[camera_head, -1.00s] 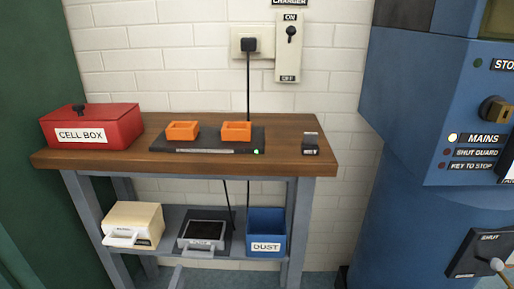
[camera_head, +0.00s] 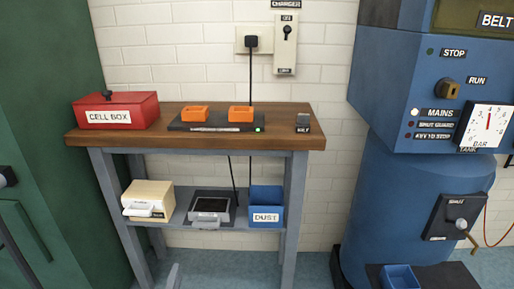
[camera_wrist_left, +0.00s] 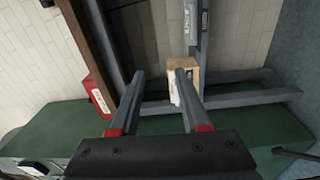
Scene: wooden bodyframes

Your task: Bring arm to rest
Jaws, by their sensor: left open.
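My left gripper (camera_wrist_left: 160,75) is open in the left wrist view, with nothing between its two grey fingers. Only a small grey tip of it (camera_head: 173,276) shows at the bottom edge of the head view, in front of the bench and low. The rest of my left arm is out of the head view. In the left wrist view the cream box (camera_wrist_left: 191,78) lies beyond the right finger, apart from it as far as I can tell. My right gripper is not in view.
A wooden bench (camera_head: 190,143) bears a red cell box (camera_head: 116,111), a black charger (camera_head: 185,127) with two orange holders, and a small key-labelled block (camera_head: 303,123). Its lower shelf holds a dust bin (camera_head: 266,206). A blue machine (camera_head: 400,190) stands right, a green cabinet (camera_head: 45,110) left.

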